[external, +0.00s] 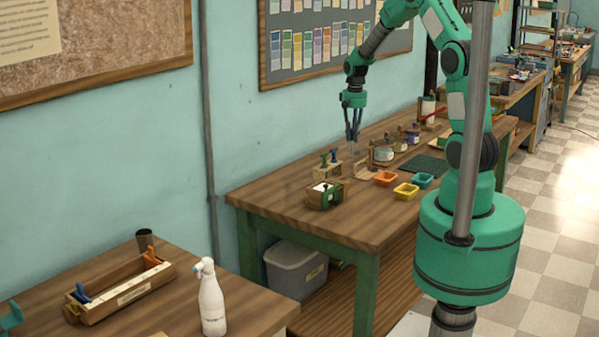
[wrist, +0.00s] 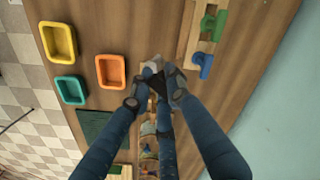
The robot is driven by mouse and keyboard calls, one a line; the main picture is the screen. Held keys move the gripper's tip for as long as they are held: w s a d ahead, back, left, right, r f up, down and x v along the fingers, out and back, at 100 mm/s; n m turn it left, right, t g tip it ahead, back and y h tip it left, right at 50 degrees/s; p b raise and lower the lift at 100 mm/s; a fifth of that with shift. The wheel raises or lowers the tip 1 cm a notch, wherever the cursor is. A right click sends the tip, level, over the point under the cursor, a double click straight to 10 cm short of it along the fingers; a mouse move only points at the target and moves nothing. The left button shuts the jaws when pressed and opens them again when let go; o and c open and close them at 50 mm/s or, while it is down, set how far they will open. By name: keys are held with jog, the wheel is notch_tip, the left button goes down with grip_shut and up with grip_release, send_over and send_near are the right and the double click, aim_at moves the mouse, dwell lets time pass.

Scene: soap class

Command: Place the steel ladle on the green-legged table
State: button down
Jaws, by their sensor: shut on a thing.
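My gripper (external: 353,134) points down above the green-legged table (external: 285,211), near its wall side. In the wrist view its blue fingers (wrist: 158,78) come together on a small greyish piece (wrist: 153,66), which I take to be the steel ladle. Most of it is hidden by the fingers, and its full shape does not show. In the external view a faint pale grey shape hangs just under the fingertips. I cannot tell whether it touches the tabletop.
Orange (external: 386,178), yellow (external: 405,191) and teal (external: 423,180) trays and a dark green mat (external: 422,164) lie on the table. A wooden holder (external: 326,195), jars (external: 383,152) and wooden blocks stand around my gripper. The table's near left corner is bare. A spray bottle (external: 211,300) stands on another table.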

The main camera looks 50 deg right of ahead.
jog(key=s+d+m, duration=1)
jog(key=s+d, duration=1.4)
jog(key=s, duration=0.3)
notch_tip(320, 180, down, 6)
jog(key=shift+w+d+f, duration=0.15)
jog(key=shift+d+f, duration=0.05)
jog(key=shift+w+d, duration=0.1)
jog(key=w+d+b, duration=0.1)
jog(key=w+d, duration=0.3)
jog(key=d, duration=0.2)
jog(key=w+d+f+b, duration=0.1)
jog(key=w+d, duration=0.3)
jog(key=d, duration=0.3)
jog(key=shift+w+f, duration=0.3)
jog(key=shift+w, duration=0.1)
jog(key=shift+d, duration=0.1)
jog(key=shift+f+b, duration=0.7)
jog(key=shift+f, duration=1.05)
jog(key=shift+f, duration=0.1)
